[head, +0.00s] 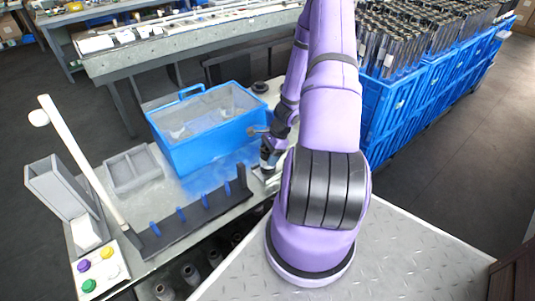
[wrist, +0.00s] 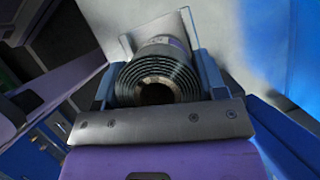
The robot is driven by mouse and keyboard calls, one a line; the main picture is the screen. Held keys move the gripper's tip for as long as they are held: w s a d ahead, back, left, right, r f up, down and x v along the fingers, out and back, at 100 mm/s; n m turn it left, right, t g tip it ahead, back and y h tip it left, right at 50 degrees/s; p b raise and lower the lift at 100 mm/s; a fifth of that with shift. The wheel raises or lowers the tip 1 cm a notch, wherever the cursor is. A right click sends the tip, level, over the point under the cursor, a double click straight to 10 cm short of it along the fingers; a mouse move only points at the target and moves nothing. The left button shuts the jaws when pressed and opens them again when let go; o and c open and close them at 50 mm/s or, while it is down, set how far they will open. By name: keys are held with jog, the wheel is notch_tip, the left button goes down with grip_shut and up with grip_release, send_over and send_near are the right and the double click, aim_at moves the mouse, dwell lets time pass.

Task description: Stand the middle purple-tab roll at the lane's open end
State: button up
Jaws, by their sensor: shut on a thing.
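My gripper (wrist: 158,82) is shut on a dark, shiny roll (wrist: 157,68) in the wrist view. The two blue fingers sit on either side of it, and its ringed end and hollow core face the camera. A small purple patch shows near its far end. In the head view my gripper (head: 268,167) is low at the right end of the dark lane (head: 195,222), beside the blue bin, and is partly hidden by my arm. The lane has several blue dividers along it and a raised post at its right end. Whether the held roll touches the table cannot be told.
A blue bin (head: 205,152) stands behind the lane. A grey divided tray (head: 133,170), a white pole (head: 80,160) and a button box (head: 100,269) are at left. Several rolls (head: 190,273) stand below the lane. Blue crates of rolls (head: 395,105) stand at right.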

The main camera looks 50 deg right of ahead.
jog(key=shift+f, duration=0.35)
jog(key=shift+f, duration=0.1)
jog(key=o, duration=1.1)
jog(key=shift+o, duration=0.2)
